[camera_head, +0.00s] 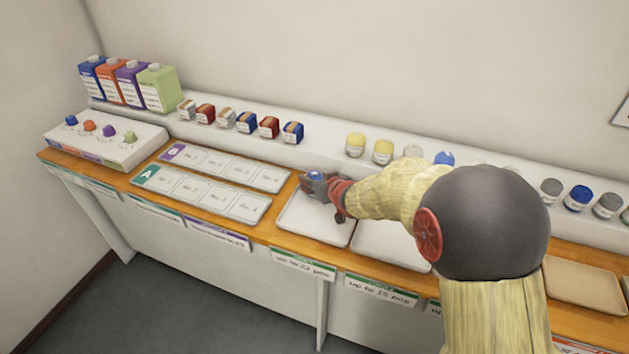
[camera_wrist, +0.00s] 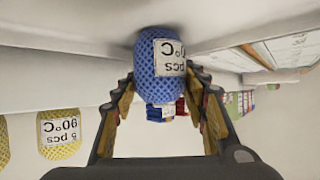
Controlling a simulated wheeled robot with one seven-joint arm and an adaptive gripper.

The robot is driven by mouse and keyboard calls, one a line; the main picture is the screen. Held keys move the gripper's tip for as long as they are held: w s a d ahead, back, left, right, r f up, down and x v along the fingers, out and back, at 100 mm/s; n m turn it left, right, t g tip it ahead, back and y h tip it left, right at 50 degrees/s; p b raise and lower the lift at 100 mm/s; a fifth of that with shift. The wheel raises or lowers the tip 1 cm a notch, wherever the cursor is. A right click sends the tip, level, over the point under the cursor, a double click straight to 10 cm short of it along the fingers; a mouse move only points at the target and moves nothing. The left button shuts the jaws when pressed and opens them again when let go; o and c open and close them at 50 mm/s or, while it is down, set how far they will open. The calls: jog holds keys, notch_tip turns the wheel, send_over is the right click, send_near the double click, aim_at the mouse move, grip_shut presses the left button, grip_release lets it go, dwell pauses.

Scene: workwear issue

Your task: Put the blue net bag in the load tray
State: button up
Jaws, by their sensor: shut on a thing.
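My gripper (camera_head: 318,184) is shut on a blue net bag (camera_head: 316,176), over the back left part of a white tray (camera_head: 313,222). In the wrist view the blue net bag (camera_wrist: 148,72) is between the jaws of my gripper (camera_wrist: 160,88), with a white label reading "5 pcs 90°C" upside down. Whether the bag touches the tray is hidden. A second white tray (camera_head: 378,247) is just to the right, partly hidden by my arm. I cannot tell which tray is the load tray.
A back ledge holds yellow bags (camera_head: 383,152), other blue bags (camera_head: 578,198), grey bags (camera_head: 551,190) and striped bundles (camera_head: 247,122). Two compartment boards (camera_head: 200,193) lie left of the trays. A tan tray (camera_head: 583,284) is at the right. Cartons (camera_head: 157,88) stand back left.

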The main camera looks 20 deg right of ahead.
jog(key=shift+f, duration=0.15)
jog(key=o, duration=1.1)
jog(key=shift+o, duration=0.3)
